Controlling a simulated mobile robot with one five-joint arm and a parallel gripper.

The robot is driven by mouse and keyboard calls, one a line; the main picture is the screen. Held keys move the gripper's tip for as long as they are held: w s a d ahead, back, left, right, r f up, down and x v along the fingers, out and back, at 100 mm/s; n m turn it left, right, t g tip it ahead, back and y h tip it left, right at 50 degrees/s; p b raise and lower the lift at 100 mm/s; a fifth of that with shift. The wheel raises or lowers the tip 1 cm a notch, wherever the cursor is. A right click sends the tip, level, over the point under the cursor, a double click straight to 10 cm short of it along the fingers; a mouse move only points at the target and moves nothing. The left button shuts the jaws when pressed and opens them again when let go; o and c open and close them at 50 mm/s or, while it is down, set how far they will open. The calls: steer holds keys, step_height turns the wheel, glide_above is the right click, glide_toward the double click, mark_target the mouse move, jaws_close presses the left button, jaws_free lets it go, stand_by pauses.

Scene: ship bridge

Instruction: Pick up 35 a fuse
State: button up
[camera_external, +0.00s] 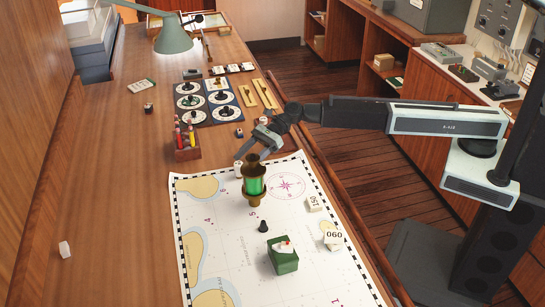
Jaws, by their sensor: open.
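No 35 A label is readable, so I cannot tell which thing is the 35 A fuse. My gripper (252,153) is open and angled down-left, low over the far edge of the chart, just behind a brass lamp with green glass (253,184). A small whitish piece (238,169) is just below its left finger; I cannot tell if they touch. Another small white block (65,250) lies alone on the wooden desk (110,200) at the left. A small dark-and-white cube (239,133) lies near the board, beyond the gripper.
The chart (225,240) holds a dark pawn-like piece (263,227), a green box (283,257) and tags reading 150 (315,203) and 060 (334,238). A wooden rack (187,152), a dial board (208,103) and a green desk lamp (173,38) stand farther back. The left desk is mostly clear.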

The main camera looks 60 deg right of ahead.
mark_target(233, 180)
steer(key=b+x, duration=0.3)
steer(key=x, duration=0.4)
steer(key=shift+a+f, duration=0.25)
steer(key=shift+a, duration=0.1)
steer(key=shift+s+d, duration=0.1)
jaws_close()
